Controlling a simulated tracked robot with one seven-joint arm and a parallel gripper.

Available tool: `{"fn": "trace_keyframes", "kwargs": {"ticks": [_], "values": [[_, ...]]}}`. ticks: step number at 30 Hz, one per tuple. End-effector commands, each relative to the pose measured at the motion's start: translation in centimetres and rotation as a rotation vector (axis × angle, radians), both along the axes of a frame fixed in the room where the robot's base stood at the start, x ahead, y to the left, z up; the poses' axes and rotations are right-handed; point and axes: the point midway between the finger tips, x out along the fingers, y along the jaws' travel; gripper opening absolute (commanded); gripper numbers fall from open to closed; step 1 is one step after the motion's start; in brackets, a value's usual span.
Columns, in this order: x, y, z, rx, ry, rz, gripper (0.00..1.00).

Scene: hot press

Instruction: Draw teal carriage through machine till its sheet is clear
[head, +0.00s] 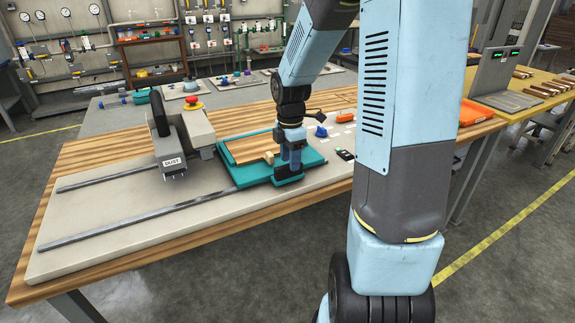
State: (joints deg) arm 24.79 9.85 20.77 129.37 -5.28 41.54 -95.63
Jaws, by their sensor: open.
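The teal carriage (248,177) sits on the pale bed, right of the machine head. A light wooden sheet (250,148) lies on it and its top is mostly visible. The grey machine (178,148) with a black handle and a "DUST" label stands over the rails, left of the carriage. My gripper (288,180) points down at the near right part of the carriage. It is open; the fingertips are small and partly hidden, so I cannot tell whether they straddle any part of the carriage.
Two metal rails, far (110,178) and near (130,228), run left along the bed. The bed left of the machine is clear. A red button (194,104) tops a housing behind the machine. A blue knob (321,131) and small blocks lie right of the carriage.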

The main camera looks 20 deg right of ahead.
Motion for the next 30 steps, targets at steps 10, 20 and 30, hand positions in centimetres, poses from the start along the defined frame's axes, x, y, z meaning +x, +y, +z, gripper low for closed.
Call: {"fn": "trace_keyframes", "kwargs": {"ticks": [10, 20, 30], "values": [[-0.1, 0.0, 7.0, -0.002, -0.003, -0.001, 0.49], [-0.2, -0.1, 10.9, 0.0, 0.001, -0.002, 0.49], [-0.2, -0.1, 11.3, 0.001, 0.002, -0.002, 0.49]]}}
